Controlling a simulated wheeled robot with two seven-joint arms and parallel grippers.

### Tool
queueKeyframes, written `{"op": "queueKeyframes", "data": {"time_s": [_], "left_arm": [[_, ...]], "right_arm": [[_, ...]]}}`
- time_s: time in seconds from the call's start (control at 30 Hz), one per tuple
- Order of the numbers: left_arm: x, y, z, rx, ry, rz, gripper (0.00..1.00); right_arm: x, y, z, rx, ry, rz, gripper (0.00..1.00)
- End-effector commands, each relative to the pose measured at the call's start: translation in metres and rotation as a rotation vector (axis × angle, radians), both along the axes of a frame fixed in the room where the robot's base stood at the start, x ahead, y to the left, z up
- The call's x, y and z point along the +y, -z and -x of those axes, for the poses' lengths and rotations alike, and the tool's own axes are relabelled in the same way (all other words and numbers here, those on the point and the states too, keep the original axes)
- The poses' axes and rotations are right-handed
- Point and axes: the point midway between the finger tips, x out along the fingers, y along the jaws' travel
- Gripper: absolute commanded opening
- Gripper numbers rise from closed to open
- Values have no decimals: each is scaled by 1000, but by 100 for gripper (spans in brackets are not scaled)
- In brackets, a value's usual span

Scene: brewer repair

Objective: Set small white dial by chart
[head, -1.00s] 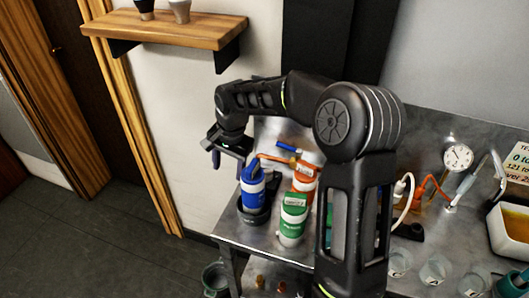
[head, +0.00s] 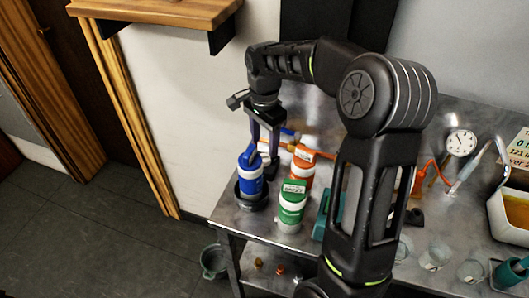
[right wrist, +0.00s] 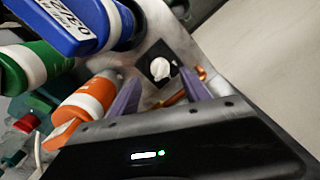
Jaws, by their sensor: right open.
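A small white dial (right wrist: 160,68) on a dark square plate shows in the right wrist view, upright on the metal surface. My right gripper (right wrist: 160,80) is open, its two purple fingers on either side of the dial in that view; I cannot tell how far apart they are from it in depth. In the head view my right gripper (head: 264,138) hangs just behind the blue bottle, and the dial cannot be made out there. A printed chart (head: 519,148), cut off by the frame, is at the right edge. My left gripper is not in view.
A blue bottle (head: 249,178), a green bottle (head: 291,208) and an orange bottle (head: 303,165) crowd the bench's left end, close to my right gripper. A round gauge (head: 461,142), cups and an amber-filled white tray (head: 495,216) are to the right. A wall shelf (head: 160,10) is upper left.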

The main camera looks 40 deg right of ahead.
Motion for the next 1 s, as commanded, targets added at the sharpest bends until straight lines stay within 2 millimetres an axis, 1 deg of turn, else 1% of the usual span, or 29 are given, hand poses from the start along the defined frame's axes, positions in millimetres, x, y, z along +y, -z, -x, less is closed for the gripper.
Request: {"op": "queueKeyframes", "data": {"time_s": [0.1, 0.3, 0.43, 0.67, 1.0], "left_arm": [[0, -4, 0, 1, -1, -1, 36], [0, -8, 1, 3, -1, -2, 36], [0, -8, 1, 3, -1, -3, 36], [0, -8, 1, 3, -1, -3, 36], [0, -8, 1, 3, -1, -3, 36]], "right_arm": [[0, 19, 1, 4, 0, -1, 55], [0, 45, 0, 1, -2, 0, 55], [0, 52, 0, 0, -2, 0, 55], [0, 53, 0, -1, -1, 0, 55], [0, 52, 0, -1, -1, 0, 28]]}}
